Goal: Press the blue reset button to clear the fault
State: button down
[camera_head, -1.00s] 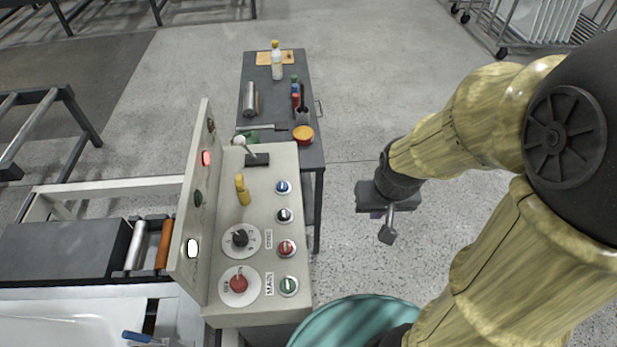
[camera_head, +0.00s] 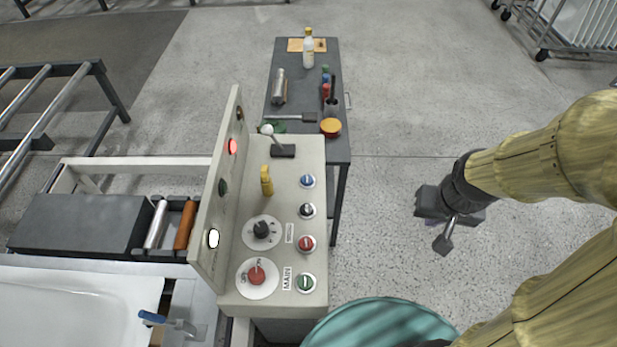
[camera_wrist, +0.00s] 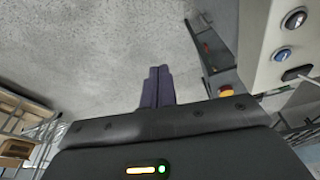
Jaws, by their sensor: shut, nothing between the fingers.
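The blue reset button (camera_head: 307,181) is the farthest in a column of buttons on the right side of the light grey control console (camera_head: 318,149). It also shows at the right of the wrist view (camera_wrist: 283,54). A red lamp (camera_head: 233,146) glows on the console's upright panel. My gripper (camera_head: 441,245) hangs to the right of the console, over the floor and clear of the button. In the wrist view its fingers (camera_wrist: 157,75) are together with nothing between them.
A dark cart (camera_head: 298,91) with bottles stands behind. A teal round object (camera_head: 385,325) is in front.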

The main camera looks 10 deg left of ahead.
jog(key=w+a+r+n+t+p, duration=0.1)
jog(key=w+a+r+n+p, duration=0.1)
jog(key=w+a+n+p, duration=0.95)
jog(key=a+f+n+t+h+p, duration=0.1)
jog(key=a+n+t+p, duration=0.4)
jog(key=a+n+p, duration=0.8)
jog(key=a, duration=0.4)
jog(key=shift+a+f+h, duration=0.35)
jog(key=shift+a+h, duration=0.05)
jog(key=shift+s+f, duration=0.1)
jog(key=shift+f, duration=0.05)
jog(key=b, duration=0.8)
send_over(305, 182)
notch_tip(305, 182, down, 6)
jog(key=shift+f, duration=1.25)
jog(key=shift+f, duration=0.1)
